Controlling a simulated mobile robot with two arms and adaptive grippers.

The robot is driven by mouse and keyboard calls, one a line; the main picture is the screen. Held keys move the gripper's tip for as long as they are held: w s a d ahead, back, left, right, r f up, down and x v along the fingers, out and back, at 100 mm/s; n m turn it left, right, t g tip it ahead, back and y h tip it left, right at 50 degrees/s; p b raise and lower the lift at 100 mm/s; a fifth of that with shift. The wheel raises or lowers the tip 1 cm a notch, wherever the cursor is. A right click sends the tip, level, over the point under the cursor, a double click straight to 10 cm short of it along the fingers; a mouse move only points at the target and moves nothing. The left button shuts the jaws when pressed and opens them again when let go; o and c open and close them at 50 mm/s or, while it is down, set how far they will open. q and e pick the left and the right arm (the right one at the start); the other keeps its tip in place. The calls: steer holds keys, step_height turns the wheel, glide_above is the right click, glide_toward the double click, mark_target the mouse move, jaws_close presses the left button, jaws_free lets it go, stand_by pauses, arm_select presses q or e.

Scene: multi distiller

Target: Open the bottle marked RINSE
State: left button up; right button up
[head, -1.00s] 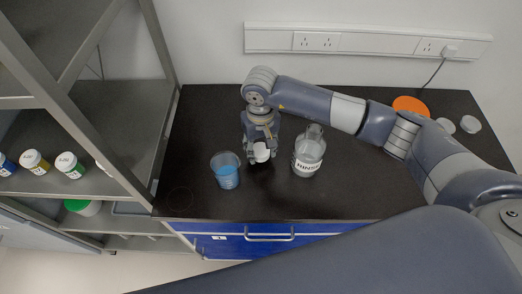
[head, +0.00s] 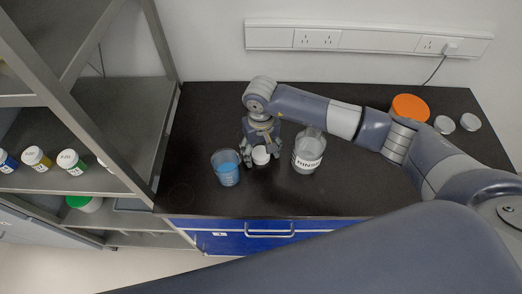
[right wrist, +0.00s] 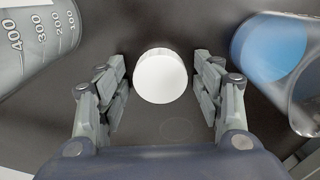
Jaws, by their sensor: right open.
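The clear bottle marked RINSE (head: 307,152) stands upright on the dark bench, right of my right gripper. My arm passes over its top, so its mouth is hard to see. In the right wrist view the bottle (right wrist: 35,45) shows at the upper left with its graduation marks. My right gripper (head: 262,157) points down over the bench, fingers spread on both sides of a white round cap-like piece (head: 261,156). In the right wrist view this piece (right wrist: 160,76) lies between the fingertips with a gap on each side. My left gripper is not in view.
A beaker of blue liquid (head: 227,172) stands close left of my right gripper. An orange round lid (head: 410,107) and two pale discs (head: 457,123) lie at the back right. A metal shelf (head: 110,120) with several small bottles stands left. The bench front is clear.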

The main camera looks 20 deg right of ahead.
mark_target(261, 153)
steer(key=shift+r, duration=0.1)
steer(key=shift+r+p, duration=0.2)
steer(key=shift+p, duration=0.15)
step_height(261, 153, up, 12)
steer(key=b, duration=0.4)
steer(key=shift+f+b, duration=0.15)
steer(key=shift+b, duration=0.15)
steer(key=shift+s+f, duration=0.1)
steer(key=shift+s, duration=0.05)
